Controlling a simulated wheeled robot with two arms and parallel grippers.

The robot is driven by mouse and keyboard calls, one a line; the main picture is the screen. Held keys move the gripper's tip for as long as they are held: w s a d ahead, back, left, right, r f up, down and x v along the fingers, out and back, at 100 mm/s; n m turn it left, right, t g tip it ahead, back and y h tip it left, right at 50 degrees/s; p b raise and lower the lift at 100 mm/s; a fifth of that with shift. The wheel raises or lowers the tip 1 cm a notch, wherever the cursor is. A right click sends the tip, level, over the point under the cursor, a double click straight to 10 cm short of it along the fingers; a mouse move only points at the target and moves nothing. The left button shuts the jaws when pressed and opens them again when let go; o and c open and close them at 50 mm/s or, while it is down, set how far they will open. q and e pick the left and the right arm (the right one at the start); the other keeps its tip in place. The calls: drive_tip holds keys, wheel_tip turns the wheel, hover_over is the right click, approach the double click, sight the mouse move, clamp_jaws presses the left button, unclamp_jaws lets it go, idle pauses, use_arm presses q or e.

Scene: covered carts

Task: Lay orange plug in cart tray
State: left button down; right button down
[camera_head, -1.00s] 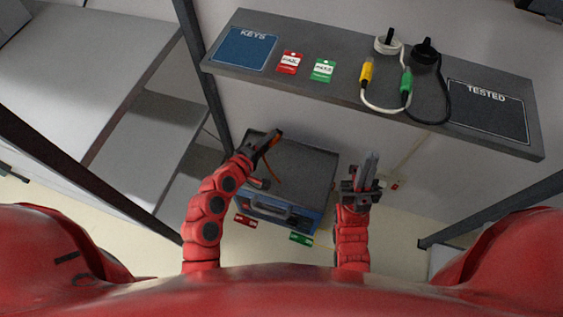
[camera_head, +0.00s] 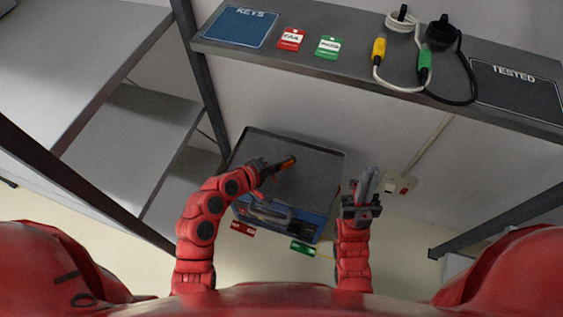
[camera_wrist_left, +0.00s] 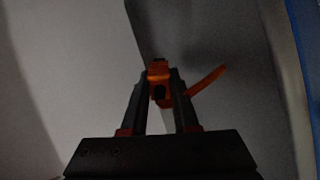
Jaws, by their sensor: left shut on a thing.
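The orange plug (camera_head: 286,163) is held in my left gripper (camera_head: 283,164). In the left wrist view the plug (camera_wrist_left: 158,70) sits between the two fingertips, with an orange piece sticking out to the right. The grey tray top (camera_head: 318,165) of a blue cart-like unit is behind the left gripper in the head view. I cannot tell how high the plug is above it. My right gripper (camera_head: 365,185) is to the right of the unit, pointing up the picture; I see nothing in it, and its finger gap is unclear.
A shelf (camera_head: 345,65) runs across the top, with a KEYS mat (camera_head: 240,26), red and green tags, two coiled leads and a TESTED mat (camera_head: 515,92). A red tag (camera_head: 242,229) and green tag (camera_head: 303,248) hang low at the unit's front. Dark posts flank the space.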

sight(277, 180)
use_arm(q)
drive_tip(key=shift+f+b, duration=0.3)
drive_tip(key=shift+f, duration=0.35)
drive_tip(key=shift+f, duration=0.35)
drive_tip(key=shift+s+f+b, duration=0.15)
drive_tip(key=shift+f+b, duration=0.3)
drive_tip(key=shift+s+a+f, duration=0.1)
drive_tip(key=shift+s+f, duration=0.15)
drive_tip(key=shift+f, duration=0.3)
drive_tip(key=shift+s+f+b, duration=0.5)
drive_tip(key=shift+f+b, duration=0.05)
drive_tip(key=shift+f, duration=0.35)
drive_tip(key=c, duration=0.6)
unclamp_jaws()
drive_tip(key=shift+s+f+g, duration=0.15)
drive_tip(key=shift+g, duration=0.15)
drive_tip(key=shift+s+a+r, duration=0.15)
drive_tip(key=shift+a+r, duration=0.05)
drive_tip(key=shift+a, duration=0.1)
drive_tip(key=s+a+r+t+p, duration=0.1)
drive_tip(key=s+a+r+p, duration=0.2)
drive_tip(key=s+a+r, duration=0.5)
wheel_tip(277, 180, up, 3)
drive_tip(key=a, duration=0.2)
drive_tip(key=shift+s+a, duration=0.15)
drive_tip(key=shift+a, duration=0.25)
